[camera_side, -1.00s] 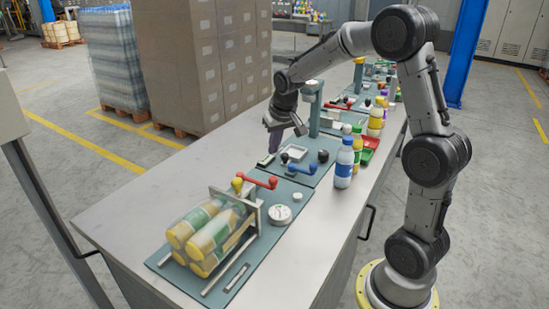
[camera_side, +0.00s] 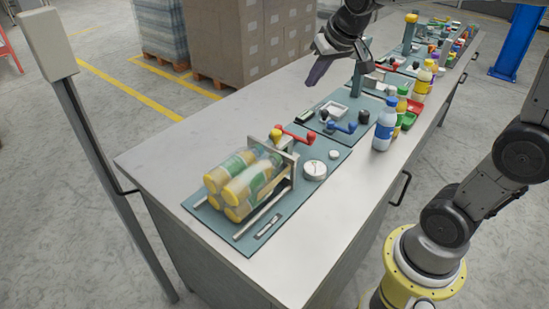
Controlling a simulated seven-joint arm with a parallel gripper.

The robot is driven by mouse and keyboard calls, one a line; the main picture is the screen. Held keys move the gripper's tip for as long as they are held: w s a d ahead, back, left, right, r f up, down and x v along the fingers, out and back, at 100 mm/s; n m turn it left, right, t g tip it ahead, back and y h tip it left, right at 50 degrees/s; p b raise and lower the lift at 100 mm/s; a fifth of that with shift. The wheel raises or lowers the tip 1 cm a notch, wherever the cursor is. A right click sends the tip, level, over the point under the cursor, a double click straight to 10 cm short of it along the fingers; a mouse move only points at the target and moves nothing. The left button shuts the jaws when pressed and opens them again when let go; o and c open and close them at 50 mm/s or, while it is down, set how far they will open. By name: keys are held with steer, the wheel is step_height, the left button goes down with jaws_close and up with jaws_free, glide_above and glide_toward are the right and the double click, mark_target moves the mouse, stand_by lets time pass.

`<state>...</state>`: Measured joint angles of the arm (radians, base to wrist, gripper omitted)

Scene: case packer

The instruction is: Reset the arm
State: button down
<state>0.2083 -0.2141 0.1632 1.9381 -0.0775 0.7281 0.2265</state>
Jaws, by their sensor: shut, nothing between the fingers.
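My gripper (camera_side: 315,76) hangs at the top middle of the side view, above the far left part of the bench.
A case packer (camera_side: 284,168) holding yellow-capped bottles stands at the bench (camera_side: 160,160) front. Behind it are a red lever (camera_side: 297,136), a blue lever (camera_side: 341,127), a white tray (camera_side: 333,111) and a post (camera_side: 358,80). A blue-and-white bottle (camera_side: 384,125) stands at right. The bench's left strip is bare.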

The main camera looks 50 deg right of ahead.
steer(key=s+a+r+n+t+y, duration=0.1)
steer(key=s+a, duration=0.2)
steer(key=s, duration=0.3)
steer(key=s+a+r+n, duration=0.1)
steer(key=s+a, duration=0.3)
steer(key=s, duration=0.1)
steer(key=s+a+f+n+g, duration=0.1)
steer(key=s+a+f+n, duration=0.1)
steer(key=s+f, duration=0.4)
steer(key=s, duration=0.3)
steer(key=shift+y, duration=0.4)
